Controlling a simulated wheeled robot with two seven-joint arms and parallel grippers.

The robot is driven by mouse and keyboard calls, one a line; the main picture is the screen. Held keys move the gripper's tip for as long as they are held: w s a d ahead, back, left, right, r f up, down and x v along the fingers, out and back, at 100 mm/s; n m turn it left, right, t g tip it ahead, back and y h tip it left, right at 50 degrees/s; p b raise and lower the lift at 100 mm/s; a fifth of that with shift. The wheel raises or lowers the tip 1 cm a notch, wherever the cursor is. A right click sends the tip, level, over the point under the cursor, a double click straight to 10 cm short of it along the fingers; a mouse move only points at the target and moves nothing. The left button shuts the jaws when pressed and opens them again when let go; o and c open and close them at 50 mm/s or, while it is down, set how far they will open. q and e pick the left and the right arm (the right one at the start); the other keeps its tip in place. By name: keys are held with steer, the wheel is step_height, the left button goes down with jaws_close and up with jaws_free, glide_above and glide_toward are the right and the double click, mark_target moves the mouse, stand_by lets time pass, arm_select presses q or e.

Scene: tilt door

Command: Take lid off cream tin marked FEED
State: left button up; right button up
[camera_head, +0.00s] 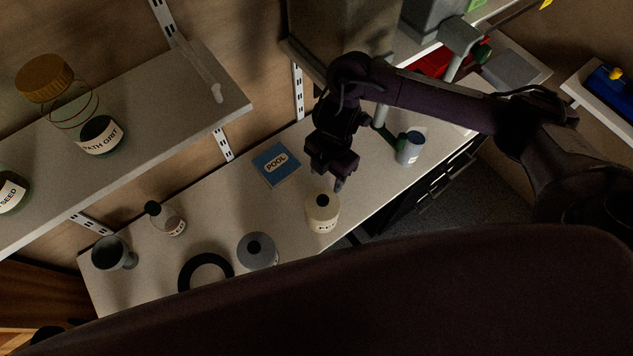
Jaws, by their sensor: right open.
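The cream tin (322,213) stands upright on the workbench, with a label on its front that is too small to read surely. Its lid (322,200) is on top and has a dark round knob. My right gripper (338,184) is above and just behind the tin, pointing down, with its fingers apart and nothing held. I cannot tell whether a fingertip touches the knob; a small gap seems to show. My left gripper is not in view.
A grey tin (258,251), a black ring (205,272), a small jar (168,219) and a dark cup (113,252) stand left on the bench (215,205). A blue POOL box (276,164) lies behind. A grey-blue can (410,149) is at right. A shelf (150,125) overhangs the left.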

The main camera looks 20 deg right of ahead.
mark_target(323, 200)
steer(key=s+f, duration=0.2)
steer(key=s, duration=0.1)
steer(key=shift+a, duration=0.35)
steer(key=f, duration=0.2)
steer(key=w+f, duration=0.1)
steer(key=f, duration=0.1)
steer(key=shift+a+p, duration=0.25)
steer(key=shift+p, duration=0.15)
steer(key=shift+s+f, duration=0.1)
steer(key=shift+f, duration=0.35)
steer(key=shift+s+a+r, duration=0.1)
steer(key=shift+s, duration=0.1)
steer(key=shift+w, duration=0.2)
steer(key=c, duration=0.7)
steer(key=shift+s, duration=0.1)
steer(key=c, duration=0.3)
